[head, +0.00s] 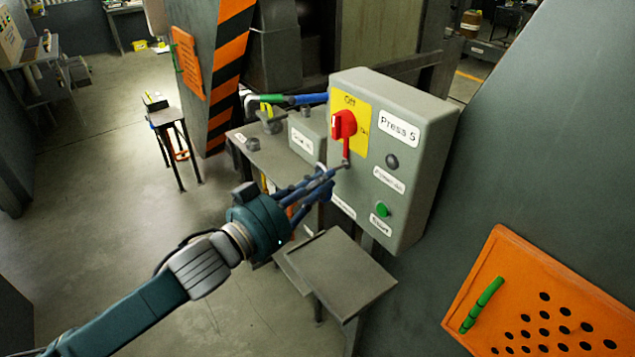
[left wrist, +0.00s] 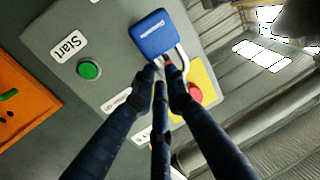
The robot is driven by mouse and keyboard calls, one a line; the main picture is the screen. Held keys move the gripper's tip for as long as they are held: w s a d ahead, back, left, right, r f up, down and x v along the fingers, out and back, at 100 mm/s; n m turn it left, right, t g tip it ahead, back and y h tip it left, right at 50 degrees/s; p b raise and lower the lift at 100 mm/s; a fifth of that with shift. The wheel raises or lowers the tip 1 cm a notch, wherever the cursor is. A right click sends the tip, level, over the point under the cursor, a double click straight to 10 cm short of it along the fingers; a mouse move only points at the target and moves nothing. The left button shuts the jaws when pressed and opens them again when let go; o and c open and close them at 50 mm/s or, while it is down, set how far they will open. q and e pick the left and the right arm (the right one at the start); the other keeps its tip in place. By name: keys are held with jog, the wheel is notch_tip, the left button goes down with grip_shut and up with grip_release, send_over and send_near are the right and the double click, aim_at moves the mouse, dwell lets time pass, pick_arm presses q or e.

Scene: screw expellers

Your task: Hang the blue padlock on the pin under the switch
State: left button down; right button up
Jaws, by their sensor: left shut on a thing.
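The blue padlock (left wrist: 154,33) shows at the top of the left wrist view, with its pale shackle reaching back to my fingertips. My left gripper (left wrist: 166,76) is shut on it. In the head view my left gripper (head: 331,178) is at the panel's left part, just below the red switch (head: 344,124) on its yellow plate (head: 360,108). A thin red part (head: 346,150) runs down from the switch to near the fingertips. I cannot tell the padlock from my dark blue fingers there. The pin is not clear, nor whether the shackle is around it. My right gripper is not in view.
The grey control box (head: 424,160) carries a green start button (head: 382,209) and a dark button (head: 392,161). A small grey table (head: 345,270) stands below. An orange board (head: 500,275) with a green item (head: 482,304) is at right. Open floor lies at left.

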pick_arm(q)
jog(key=shift+x, duration=0.9)
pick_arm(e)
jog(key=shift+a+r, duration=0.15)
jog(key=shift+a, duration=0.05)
